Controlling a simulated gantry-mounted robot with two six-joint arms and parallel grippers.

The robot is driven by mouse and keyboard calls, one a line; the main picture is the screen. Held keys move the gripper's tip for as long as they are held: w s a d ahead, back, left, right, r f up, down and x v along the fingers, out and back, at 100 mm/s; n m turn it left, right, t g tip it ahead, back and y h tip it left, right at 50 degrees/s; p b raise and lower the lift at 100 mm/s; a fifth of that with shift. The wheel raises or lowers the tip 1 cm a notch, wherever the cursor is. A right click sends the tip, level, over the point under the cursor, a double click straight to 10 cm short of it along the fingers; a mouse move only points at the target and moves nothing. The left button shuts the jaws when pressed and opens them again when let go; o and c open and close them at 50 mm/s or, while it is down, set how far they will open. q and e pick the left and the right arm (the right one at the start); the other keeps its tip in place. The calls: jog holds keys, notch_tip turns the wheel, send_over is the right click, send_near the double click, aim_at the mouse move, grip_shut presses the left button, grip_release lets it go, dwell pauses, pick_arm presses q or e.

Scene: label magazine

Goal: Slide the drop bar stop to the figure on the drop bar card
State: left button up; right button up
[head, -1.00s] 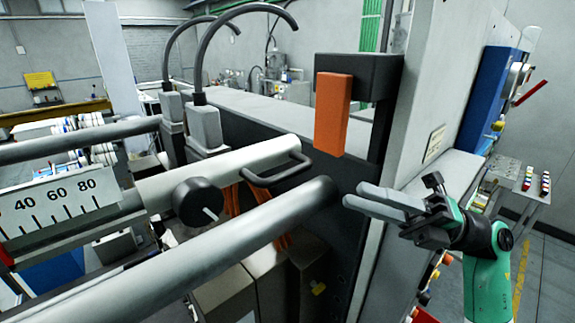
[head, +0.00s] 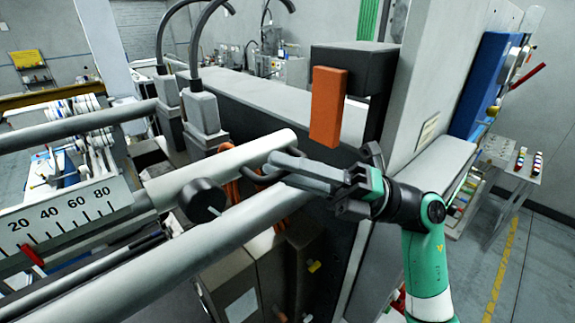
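My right gripper (head: 277,167) reaches in from the right, with its fingertips at the dark loop handle (head: 260,178) near the end of the light bar. The fingers cover part of the handle, and I cannot tell whether they are closed on it. A black knob (head: 202,200) with a white mark sits on the bar assembly, left of the fingertips. My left gripper is out of view.
An orange block (head: 328,107) hangs from a dark bracket above my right gripper. A thick grey rail (head: 150,270) runs in front of the scale. Two grey units with curved black cables (head: 203,110) stand behind the bar. The grey panel (head: 440,70) rises at the right.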

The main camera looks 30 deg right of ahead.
grip_shut()
dwell(1.2)
